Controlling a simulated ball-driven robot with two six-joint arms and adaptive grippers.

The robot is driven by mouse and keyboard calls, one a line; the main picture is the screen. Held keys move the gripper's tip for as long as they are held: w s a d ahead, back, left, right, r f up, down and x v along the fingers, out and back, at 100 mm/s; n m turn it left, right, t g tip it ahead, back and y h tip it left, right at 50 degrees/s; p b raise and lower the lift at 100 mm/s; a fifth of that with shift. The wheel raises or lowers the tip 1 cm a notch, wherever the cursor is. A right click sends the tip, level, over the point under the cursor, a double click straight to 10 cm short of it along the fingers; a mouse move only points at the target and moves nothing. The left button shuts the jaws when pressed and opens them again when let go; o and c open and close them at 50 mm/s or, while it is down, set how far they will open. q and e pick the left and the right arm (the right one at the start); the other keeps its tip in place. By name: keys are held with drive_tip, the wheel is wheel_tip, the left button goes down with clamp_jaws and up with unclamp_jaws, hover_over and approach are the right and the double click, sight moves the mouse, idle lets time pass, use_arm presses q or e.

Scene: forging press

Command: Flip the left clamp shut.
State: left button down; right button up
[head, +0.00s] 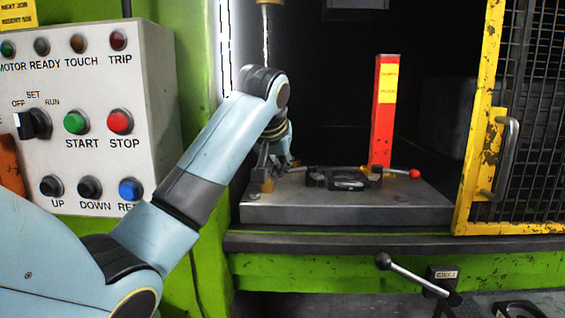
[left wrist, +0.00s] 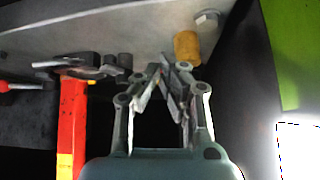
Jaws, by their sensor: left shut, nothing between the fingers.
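My left gripper (head: 274,168) points down at the left end of the grey die plate (head: 345,210). Its fingers are shut with nothing between them, as the left wrist view also shows (left wrist: 168,75). The dark fixture (head: 343,179) lies on the plate, right of the gripper; in the left wrist view it shows left of the fingers (left wrist: 85,65). The left clamp is largely hidden by the gripper, and I cannot tell its position or whether the fingers touch it. The right clamp's lever ends in a red knob (head: 414,174). My right gripper is not in view.
A brass-coloured post (left wrist: 187,47) stands close to the fingers. A red upright post (head: 384,110) stands behind the fixture. The yellow mesh guard (head: 485,120) bounds the right, and the control panel (head: 95,110) stands left. A ball-ended lever (head: 415,275) sits below the plate.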

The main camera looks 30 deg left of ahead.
use_arm(q)
drive_tip(key=shift+n+t+y, duration=0.3)
drive_tip(key=shift+n+t, duration=0.1)
drive_tip(key=shift+n, duration=0.2)
drive_tip(key=w+r, duration=0.1)
drive_tip(key=r, duration=0.1)
drive_tip(key=w+a+r, duration=0.1)
drive_tip(key=w+r, duration=0.1)
drive_tip(key=r, duration=0.1)
drive_tip(key=w+a+r, duration=0.1)
drive_tip(key=r, duration=0.2)
drive_tip(key=shift+w+a, duration=0.2)
drive_tip(key=p+x, duration=0.2)
drive_tip(key=x, duration=0.7)
drive_tip(key=shift+w+a+f+p, duration=0.1)
drive_tip(key=shift+w+f+p, duration=0.1)
drive_tip(key=shift+f+p, duration=0.15)
drive_tip(key=shift+s+d+f+p, duration=0.15)
drive_tip(key=shift+s+d+p, duration=0.2)
drive_tip(key=shift+s+p, duration=0.2)
drive_tip(key=shift+s+d+f+p, duration=0.15)
drive_tip(key=shift+s+d+p, duration=0.2)
drive_tip(key=shift+s, duration=0.35)
drive_tip(key=shift+s+d+f, duration=0.15)
drive_tip(key=shift+s+d, duration=0.05)
drive_tip(key=shift+s, duration=0.3)
drive_tip(key=shift+f, duration=0.1)
